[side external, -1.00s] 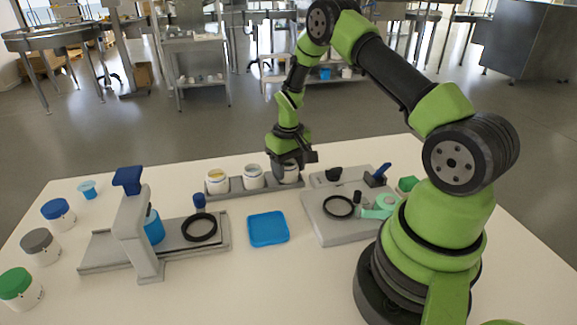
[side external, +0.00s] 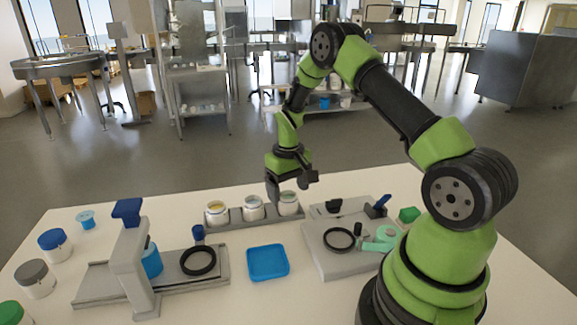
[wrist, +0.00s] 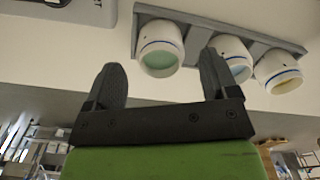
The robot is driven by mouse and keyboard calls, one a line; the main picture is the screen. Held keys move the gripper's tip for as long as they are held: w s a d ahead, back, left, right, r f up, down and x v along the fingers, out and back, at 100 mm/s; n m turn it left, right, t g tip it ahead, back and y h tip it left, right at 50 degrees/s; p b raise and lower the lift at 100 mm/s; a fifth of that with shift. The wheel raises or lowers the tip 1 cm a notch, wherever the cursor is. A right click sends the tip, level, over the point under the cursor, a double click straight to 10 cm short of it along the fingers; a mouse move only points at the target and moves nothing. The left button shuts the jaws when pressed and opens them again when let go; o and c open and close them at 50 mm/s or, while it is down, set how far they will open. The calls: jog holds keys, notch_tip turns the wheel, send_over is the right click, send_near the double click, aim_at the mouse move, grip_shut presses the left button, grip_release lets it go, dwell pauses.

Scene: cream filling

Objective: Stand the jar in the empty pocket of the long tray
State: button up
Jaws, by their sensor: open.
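The long grey tray (side external: 236,224) lies at the back of the table with three white open jars standing in a row. The right jar (side external: 288,209) has greenish contents, clear in the wrist view (wrist: 160,52). The middle jar (side external: 253,213) looks bluish inside, and the left jar (side external: 217,217) yellowish. All look upright, and I see no empty pocket in the tray. My gripper (side external: 291,185) is open and empty, just above the right jar. In the wrist view my gripper (wrist: 162,72) has its fingers spread, with the green-filled jar beyond them.
A blue square tray (side external: 267,262) lies in front of the long tray. A grey stand with a blue top (side external: 127,210) is at left, and a grey fixture with a black ring (side external: 340,239) at right. Lidded jars (side external: 54,244) stand at far left.

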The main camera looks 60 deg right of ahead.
jog(key=s+a+r+t, duration=0.2)
jog(key=a+r, duration=0.3)
jog(key=r, duration=0.6)
jog(key=s+a+r+t, duration=0.15)
jog(key=a+r, duration=0.25)
jog(key=r, duration=0.7)
jog(key=s+a+r+t+y, duration=0.1)
jog(key=s+a+r+t, duration=0.1)
jog(key=s+a, duration=0.3)
jog(key=s+a+r+t+y, duration=0.1)
jog(key=s+a+r, duration=0.1)
jog(key=s+a, duration=0.3)
jog(key=s, duration=0.4)
jog(key=shift+s+n+t, duration=0.3)
jog(key=shift+t, duration=0.05)
